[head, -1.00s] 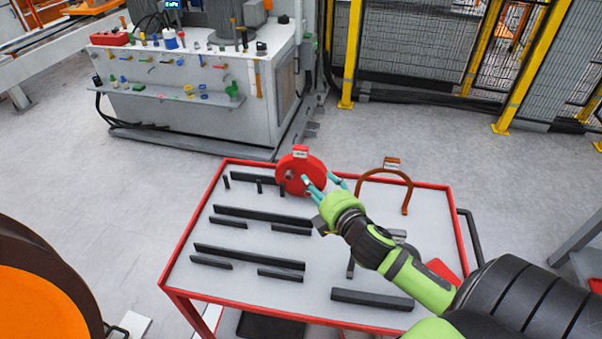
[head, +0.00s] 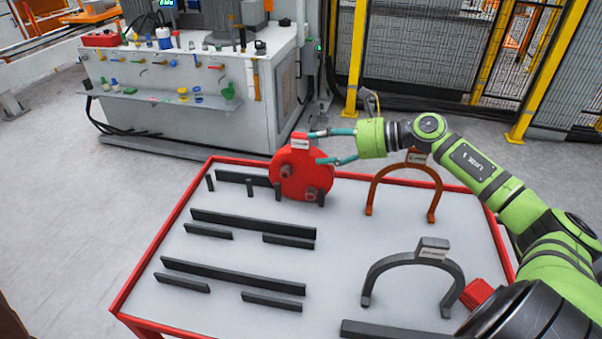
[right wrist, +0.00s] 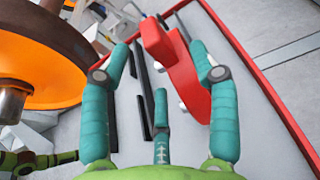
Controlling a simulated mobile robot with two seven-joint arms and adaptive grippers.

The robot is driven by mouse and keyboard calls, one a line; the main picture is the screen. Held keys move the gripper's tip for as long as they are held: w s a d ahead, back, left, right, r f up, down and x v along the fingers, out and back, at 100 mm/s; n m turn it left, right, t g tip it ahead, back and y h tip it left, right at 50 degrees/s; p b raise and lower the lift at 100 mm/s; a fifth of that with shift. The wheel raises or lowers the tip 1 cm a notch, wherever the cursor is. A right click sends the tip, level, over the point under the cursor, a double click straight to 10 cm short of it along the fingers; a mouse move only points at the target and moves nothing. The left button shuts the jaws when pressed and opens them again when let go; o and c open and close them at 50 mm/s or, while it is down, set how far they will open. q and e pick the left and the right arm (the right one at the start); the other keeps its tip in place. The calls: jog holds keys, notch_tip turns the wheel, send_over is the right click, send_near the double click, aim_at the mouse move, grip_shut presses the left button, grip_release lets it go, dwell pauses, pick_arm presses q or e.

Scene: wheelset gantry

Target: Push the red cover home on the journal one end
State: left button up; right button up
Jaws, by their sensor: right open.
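The red cover (head: 300,180) is a round disc with a labelled block on top. It stands upright near the far edge of the cart, beside dark bars. My right gripper (head: 321,147) is open, with its fingers at the cover's upper right side. In the right wrist view, the cover (right wrist: 186,82) is between the spread fingers of my right gripper (right wrist: 158,62); contact cannot be told. A metal shaft end (right wrist: 10,102) sticks out of an orange wheel (right wrist: 45,55) at the left; which journal it is cannot be told. My left gripper is not seen.
The red-edged cart (head: 345,250) holds several dark bars, an orange arch (head: 405,170) and a dark grey arch (head: 412,262). A grey machine bench (head: 220,105) stands behind, with a yellow-posted fence (head: 420,70) at the back right. Grey floor is clear at left.

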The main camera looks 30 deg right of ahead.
aim_at(310, 144)
jog(key=shift+w+a+r+p, duration=0.1)
jog(key=shift+w+a+p, duration=0.25)
jog(key=shift+w+a, duration=0.05)
jog(key=p+x, duration=0.2)
jog(key=x, duration=0.2)
jog(key=shift+a, duration=0.2)
jog(key=shift+w+a+f, duration=0.1)
jog(key=shift+w+f, duration=0.05)
jog(key=shift+f, duration=0.05)
jog(key=shift+r, duration=0.1)
grip_shut()
